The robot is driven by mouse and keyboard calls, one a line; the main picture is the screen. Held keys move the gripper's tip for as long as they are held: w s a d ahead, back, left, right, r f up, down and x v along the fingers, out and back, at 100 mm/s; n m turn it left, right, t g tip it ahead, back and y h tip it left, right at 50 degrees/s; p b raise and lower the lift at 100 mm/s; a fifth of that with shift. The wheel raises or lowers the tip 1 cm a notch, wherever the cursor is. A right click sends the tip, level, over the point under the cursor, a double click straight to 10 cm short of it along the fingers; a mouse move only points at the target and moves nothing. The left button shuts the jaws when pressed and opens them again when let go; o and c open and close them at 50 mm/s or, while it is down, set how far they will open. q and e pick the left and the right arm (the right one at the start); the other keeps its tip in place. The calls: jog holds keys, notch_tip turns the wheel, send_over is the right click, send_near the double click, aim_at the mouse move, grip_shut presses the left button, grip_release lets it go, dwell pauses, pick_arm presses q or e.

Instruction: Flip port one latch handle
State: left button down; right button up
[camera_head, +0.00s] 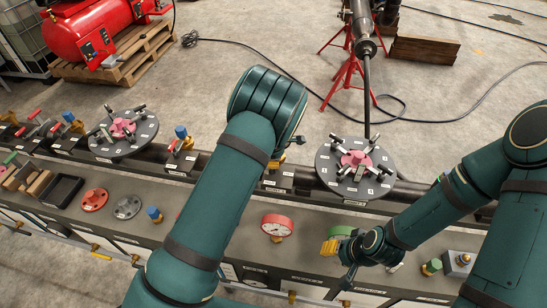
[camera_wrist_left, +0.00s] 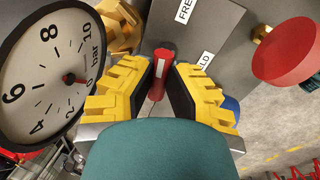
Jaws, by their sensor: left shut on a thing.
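My left gripper (camera_wrist_left: 165,75) shows yellow fingers with black pads in the left wrist view. It is shut on a red handle (camera_wrist_left: 162,66), with a pad on either side. In the head view, my left arm hides this gripper and the handle. A label reading "FREE" (camera_wrist_left: 185,9) is on the grey surface beyond the handle. I cannot tell which port the handle belongs to. My right gripper (camera_head: 340,262) is low in the head view by the bench; its yellow finger part shows, but its opening is unclear.
A round dial gauge (camera_wrist_left: 42,72) is close to the left finger. A red round knob (camera_wrist_left: 285,50) is at the right.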

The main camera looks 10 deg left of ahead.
pick_arm(q)
jog(key=shift+s+f, duration=0.15)
jog(key=shift+f, duration=0.05)
dwell(0.3)
jog(key=c, duration=0.9)
grip_release()
jog(key=shift+r, duration=0.1)
jog(key=shift+r, duration=0.5)
notch_tip(320, 180, up, 11)
jog(key=s, duration=0.2)
jog(key=shift+d+f, duration=0.15)
jog(key=shift+d, duration=0.05)
